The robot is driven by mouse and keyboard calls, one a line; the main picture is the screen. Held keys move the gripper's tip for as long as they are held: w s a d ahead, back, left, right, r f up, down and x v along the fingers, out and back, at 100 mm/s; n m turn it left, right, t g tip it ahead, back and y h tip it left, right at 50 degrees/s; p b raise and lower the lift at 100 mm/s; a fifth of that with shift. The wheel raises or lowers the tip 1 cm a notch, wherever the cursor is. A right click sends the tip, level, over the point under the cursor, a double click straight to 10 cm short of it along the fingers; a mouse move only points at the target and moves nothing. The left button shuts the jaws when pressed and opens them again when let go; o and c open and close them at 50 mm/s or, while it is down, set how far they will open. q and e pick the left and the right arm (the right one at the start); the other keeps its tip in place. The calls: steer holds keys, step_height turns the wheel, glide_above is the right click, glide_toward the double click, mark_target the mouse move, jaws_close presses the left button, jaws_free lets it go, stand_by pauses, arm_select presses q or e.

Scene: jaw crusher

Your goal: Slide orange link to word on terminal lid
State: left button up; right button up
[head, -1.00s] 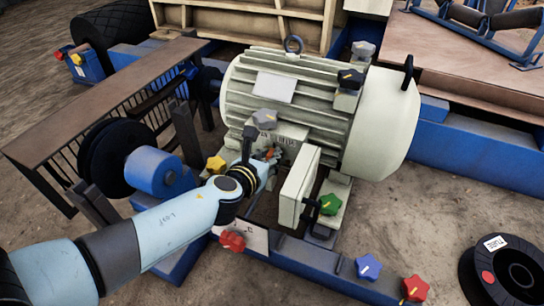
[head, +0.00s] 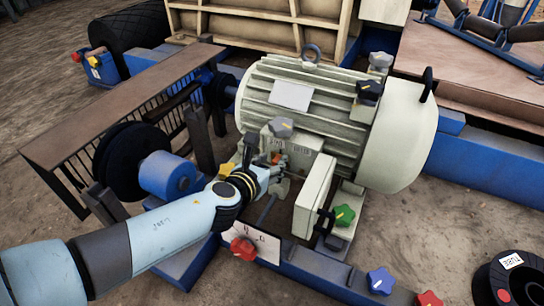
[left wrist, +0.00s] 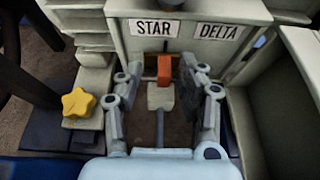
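The orange link (left wrist: 164,69) sits in the opening of the motor's terminal box (head: 293,150), on a grey block (left wrist: 160,97) with a thin stem. My left gripper (left wrist: 160,70) is open, with one finger on each side of the link and gaps on both sides. In the head view my left gripper (head: 277,170) is at the box front. The pale open lid panel (head: 314,196) stands to its right; no word is readable on it. My right gripper is out of view.
A yellow star knob (left wrist: 78,102) is left of the gripper. The open panel closes in the right side. A blue base rail (head: 320,275) runs in front.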

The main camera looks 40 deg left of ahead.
arm_select(q)
steer(key=v, duration=1.1)
